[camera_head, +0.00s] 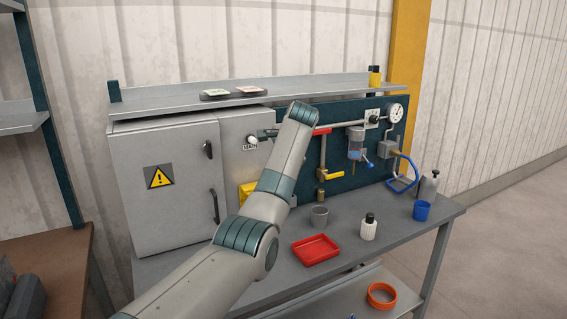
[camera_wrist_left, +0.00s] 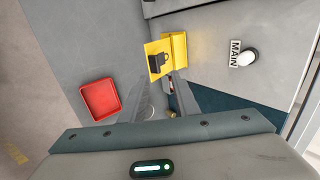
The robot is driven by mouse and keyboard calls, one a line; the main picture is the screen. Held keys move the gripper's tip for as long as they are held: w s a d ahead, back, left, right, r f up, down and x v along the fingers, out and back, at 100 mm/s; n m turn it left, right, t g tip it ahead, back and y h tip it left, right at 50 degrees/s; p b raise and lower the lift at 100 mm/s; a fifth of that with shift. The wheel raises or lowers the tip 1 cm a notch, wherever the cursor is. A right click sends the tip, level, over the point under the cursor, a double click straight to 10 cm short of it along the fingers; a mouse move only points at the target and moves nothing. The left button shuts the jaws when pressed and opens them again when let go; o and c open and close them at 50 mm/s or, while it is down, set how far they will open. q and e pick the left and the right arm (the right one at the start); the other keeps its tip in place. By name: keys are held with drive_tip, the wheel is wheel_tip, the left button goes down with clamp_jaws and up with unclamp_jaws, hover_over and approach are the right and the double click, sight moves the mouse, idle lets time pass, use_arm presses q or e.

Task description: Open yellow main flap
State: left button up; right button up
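The yellow flap (camera_wrist_left: 158,58) carries a dark padlock symbol and sits against a yellow housing (camera_wrist_left: 176,50) on the grey cabinet front; whether it is shut or ajar I cannot tell. In the head view the yellow part (camera_head: 246,193) shows only partly, behind my left arm. A white round knob (camera_wrist_left: 248,57) with a MAIN label (camera_wrist_left: 235,53) is beside it. My left gripper (camera_wrist_left: 165,80) is open and empty, its fingertips close to the flap's lower edge in the wrist view; contact is unclear. My right gripper is not in view.
The cabinet (camera_head: 165,190) stands at left on the workbench. A red tray (camera_head: 316,250), grey cup (camera_head: 319,215), white bottle (camera_head: 368,228) and blue cup (camera_head: 421,211) stand on the bench.

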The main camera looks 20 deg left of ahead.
use_arm(q)
drive_tip(key=b+v, duration=0.2)
drive_tip(key=v, duration=0.6)
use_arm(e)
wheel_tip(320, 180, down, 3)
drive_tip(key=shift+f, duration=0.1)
use_arm(q)
drive_tip(key=shift+o, duration=0.2)
drive_tip(key=shift+d+f, duration=0.1)
drive_tip(key=shift+f, duration=0.1)
